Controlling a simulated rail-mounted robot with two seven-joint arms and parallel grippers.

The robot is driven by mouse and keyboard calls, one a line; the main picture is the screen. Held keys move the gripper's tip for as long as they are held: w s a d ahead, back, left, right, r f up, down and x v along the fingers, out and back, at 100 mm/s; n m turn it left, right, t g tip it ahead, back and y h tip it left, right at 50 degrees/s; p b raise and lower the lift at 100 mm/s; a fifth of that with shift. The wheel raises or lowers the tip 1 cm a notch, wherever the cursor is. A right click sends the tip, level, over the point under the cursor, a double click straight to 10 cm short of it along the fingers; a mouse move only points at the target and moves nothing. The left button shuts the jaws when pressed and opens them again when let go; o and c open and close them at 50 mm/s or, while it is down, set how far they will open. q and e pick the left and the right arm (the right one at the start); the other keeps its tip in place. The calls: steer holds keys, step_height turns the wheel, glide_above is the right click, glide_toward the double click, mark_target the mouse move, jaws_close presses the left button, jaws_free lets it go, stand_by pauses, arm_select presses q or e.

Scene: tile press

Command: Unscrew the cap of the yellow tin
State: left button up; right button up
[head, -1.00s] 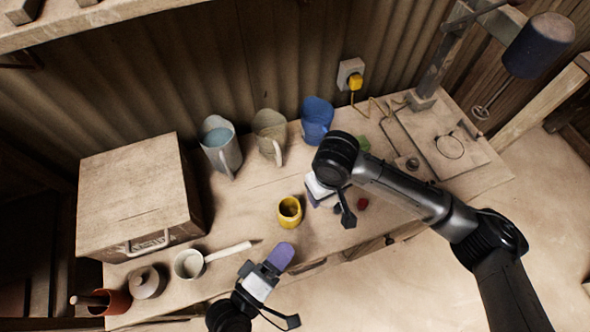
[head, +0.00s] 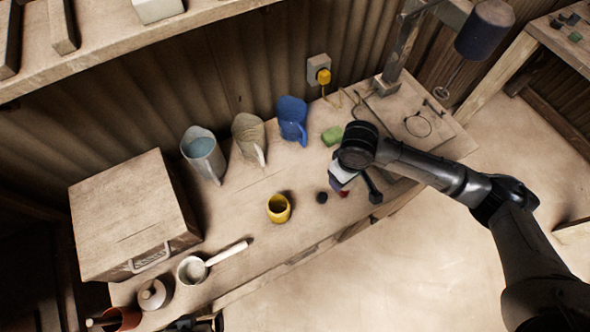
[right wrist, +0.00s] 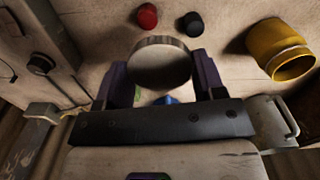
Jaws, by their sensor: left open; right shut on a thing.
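The yellow tin (head: 278,208) stands on the bench in front of the jugs, and its top looks open and hollow. It also shows at the upper right of the right wrist view (right wrist: 283,50). My right gripper (right wrist: 163,76) is shut on a round pale disc (right wrist: 160,62) with a greyish rim, which looks like a cap, apart from the tin. In the head view my right wrist hides the disc; the wrist is to the right of the tin. My left gripper (head: 200,323) is open at the bottom edge, mostly cut off.
A small black piece (head: 321,197) and a red piece (head: 344,193) lie right of the tin. A blue jug (head: 292,120) and two others stand behind.

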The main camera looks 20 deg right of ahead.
steer(key=b, duration=0.2)
glide_above(308, 176)
step_height(308, 176, down, 7)
steer(key=shift+r, duration=0.2)
steer(key=shift+f+b, duration=0.45)
steer(key=shift+f, duration=1.55)
steer(key=shift+f, duration=0.1)
steer(key=o, duration=1)
step_height(308, 176, up, 12)
steer(key=shift+r+p, duration=0.1)
steer(key=shift+p, duration=0.95)
